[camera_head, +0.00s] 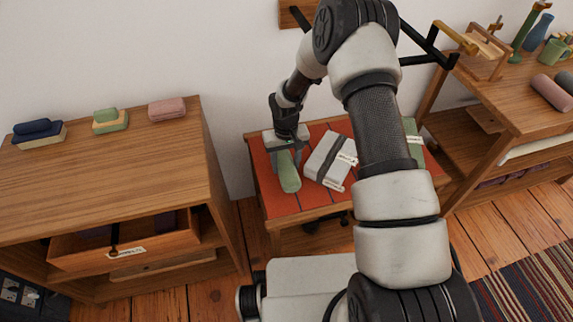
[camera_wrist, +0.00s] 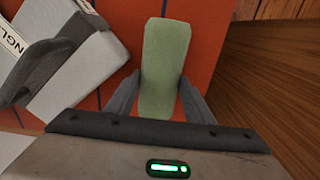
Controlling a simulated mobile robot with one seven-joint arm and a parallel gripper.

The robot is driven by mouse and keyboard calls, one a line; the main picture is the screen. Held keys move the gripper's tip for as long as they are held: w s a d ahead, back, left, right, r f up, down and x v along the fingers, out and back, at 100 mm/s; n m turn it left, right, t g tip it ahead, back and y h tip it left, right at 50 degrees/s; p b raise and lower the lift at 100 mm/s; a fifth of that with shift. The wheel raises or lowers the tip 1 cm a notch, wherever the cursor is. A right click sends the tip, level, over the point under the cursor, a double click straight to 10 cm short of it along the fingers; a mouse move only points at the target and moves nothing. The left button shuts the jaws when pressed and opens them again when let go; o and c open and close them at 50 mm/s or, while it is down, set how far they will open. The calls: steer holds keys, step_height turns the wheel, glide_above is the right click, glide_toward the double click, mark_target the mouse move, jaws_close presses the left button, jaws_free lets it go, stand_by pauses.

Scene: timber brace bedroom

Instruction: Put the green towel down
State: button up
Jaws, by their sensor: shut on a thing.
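The green towel (camera_head: 289,172) is a rolled, light green cloth at the left side of the red-topped table (camera_head: 277,205). My gripper (camera_head: 288,150) is over that table, pointing down, with its fingers shut on the towel. In the wrist view the towel (camera_wrist: 162,65) stands between the two fingers (camera_wrist: 160,98), one on each side, and extends out past them. The red tabletop shows beneath it. I cannot tell whether the towel touches the tabletop.
A white bundle with a dark band (camera_head: 329,159) lies just right of the towel. A green item (camera_head: 413,140) lies further right, partly behind my arm. A wooden dresser (camera_head: 110,170) with folded cloths and an open drawer (camera_head: 125,243) stands left. A wooden desk (camera_head: 520,100) stands right.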

mark_target(286, 163)
steer(key=shift+f, duration=0.1)
steer(key=shift+f, duration=0.15)
steer(key=o, duration=1.1)
steer(key=shift+o, duration=0.2)
step_height(286, 163, up, 12)
steer(key=p, duration=0.3)
steer(key=shift+r, duration=0.2)
